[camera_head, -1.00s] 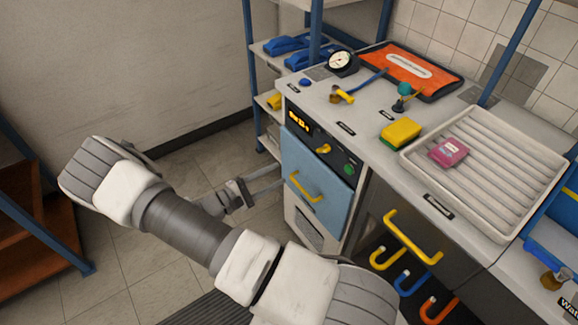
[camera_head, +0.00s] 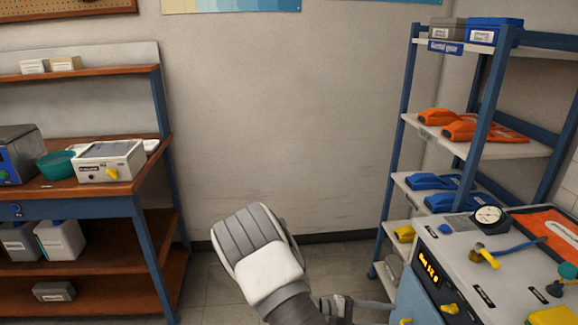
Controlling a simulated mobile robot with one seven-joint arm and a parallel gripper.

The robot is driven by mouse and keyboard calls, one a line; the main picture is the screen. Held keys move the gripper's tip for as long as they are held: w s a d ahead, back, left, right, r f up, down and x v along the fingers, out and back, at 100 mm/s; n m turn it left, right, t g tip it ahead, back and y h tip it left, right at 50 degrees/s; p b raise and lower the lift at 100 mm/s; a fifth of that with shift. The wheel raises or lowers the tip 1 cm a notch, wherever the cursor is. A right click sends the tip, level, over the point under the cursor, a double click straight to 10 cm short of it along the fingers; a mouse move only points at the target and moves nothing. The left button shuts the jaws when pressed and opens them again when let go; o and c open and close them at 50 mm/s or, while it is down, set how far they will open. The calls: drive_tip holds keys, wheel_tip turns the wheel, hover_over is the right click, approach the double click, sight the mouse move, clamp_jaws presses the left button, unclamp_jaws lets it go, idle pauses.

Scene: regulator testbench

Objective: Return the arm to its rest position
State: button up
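My arm (camera_head: 262,255) rises from the bottom edge in the middle of the head view, its elbow in front of the bare wall. My gripper (camera_head: 372,304) shows only in part at the bottom edge, beside the blue front of the testbench. Its finger points right toward the bench. The frame's edge cuts off the rest, so whether it is open or shut does not show. I see nothing held.
The testbench (camera_head: 470,262) with a gauge (camera_head: 488,215) and yellow valve handle (camera_head: 484,256) stands at the right. Behind it is a blue-framed shelf (camera_head: 420,124) with orange and blue items. A wooden workbench (camera_head: 100,190) stands left. Floor between is clear.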

drive_tip(key=s+a+r+m+t+y+p, duration=0.2)
drive_tip(key=s+r+y, duration=0.3)
drive_tip(key=r, duration=0.7)
drive_tip(key=s+a+r+m+t+y+p, duration=0.2)
drive_tip(key=s+a+r+y+p, duration=0.2)
drive_tip(key=r, duration=0.9)
drive_tip(key=s+a+r+m+t+y+p, duration=0.2)
drive_tip(key=s+r+y, duration=0.5)
drive_tip(key=r, duration=0.6)
drive_tip(key=shift+s+a+m+p, duration=0.55)
drive_tip(key=shift+a+p, duration=0.25)
drive_tip(key=shift+p, duration=0.2)
